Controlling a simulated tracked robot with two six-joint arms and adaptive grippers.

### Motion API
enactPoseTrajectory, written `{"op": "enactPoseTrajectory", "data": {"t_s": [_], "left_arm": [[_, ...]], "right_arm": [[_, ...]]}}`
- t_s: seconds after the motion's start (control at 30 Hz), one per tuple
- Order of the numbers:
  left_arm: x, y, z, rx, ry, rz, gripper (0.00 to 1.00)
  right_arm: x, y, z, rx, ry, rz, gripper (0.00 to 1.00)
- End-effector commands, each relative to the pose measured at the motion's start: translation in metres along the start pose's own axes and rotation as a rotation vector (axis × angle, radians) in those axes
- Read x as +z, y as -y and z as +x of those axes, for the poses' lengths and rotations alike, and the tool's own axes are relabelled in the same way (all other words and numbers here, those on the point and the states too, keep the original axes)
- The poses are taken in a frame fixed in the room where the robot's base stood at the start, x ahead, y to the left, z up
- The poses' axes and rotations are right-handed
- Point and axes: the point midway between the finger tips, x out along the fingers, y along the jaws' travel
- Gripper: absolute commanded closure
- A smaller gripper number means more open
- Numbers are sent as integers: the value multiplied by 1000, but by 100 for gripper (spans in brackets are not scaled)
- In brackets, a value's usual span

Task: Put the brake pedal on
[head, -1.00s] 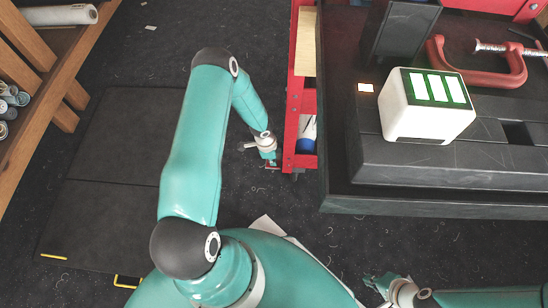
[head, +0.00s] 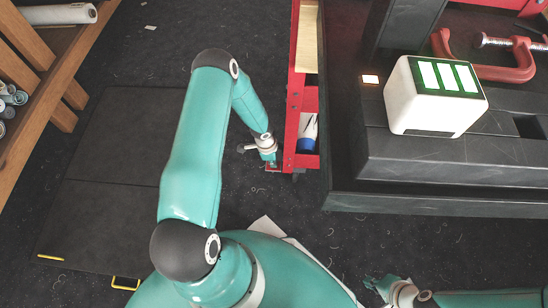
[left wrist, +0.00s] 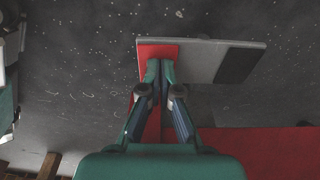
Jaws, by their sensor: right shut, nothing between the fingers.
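A small grey plate with a red end and a black end shows in the left wrist view (left wrist: 205,57); it looks like the brake pedal. In the left wrist view my left gripper's fingertips (left wrist: 160,66) are together over the red end. I cannot tell whether they touch it. My right gripper (head: 379,286) is at the bottom of the head view, shut and empty, away from the pedal.
A dark bench (head: 430,200) at the right carries a white box with a green panel (head: 437,108) and a red C-clamp (head: 490,70). A wooden rack (head: 60,90) stands at the left. A dark mat (head: 100,200) lies on the floor; floor around the left gripper is mostly clear.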

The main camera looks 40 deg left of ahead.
Motion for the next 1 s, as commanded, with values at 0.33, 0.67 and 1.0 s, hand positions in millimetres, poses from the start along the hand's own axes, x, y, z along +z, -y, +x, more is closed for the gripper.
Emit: {"op": "enactPoseTrajectory", "data": {"t_s": [0.33,0.67,1.0], "left_arm": [[1,0,6,0,0,0,100],[0,0,-1,-1,0,0,100],[-5,1,-29,-1,0,0,100]], "right_arm": [[0,-2,6,0,0,0,100],[0,0,0,0,0,0,100],[0,7,-19,0,0,0,100]]}}
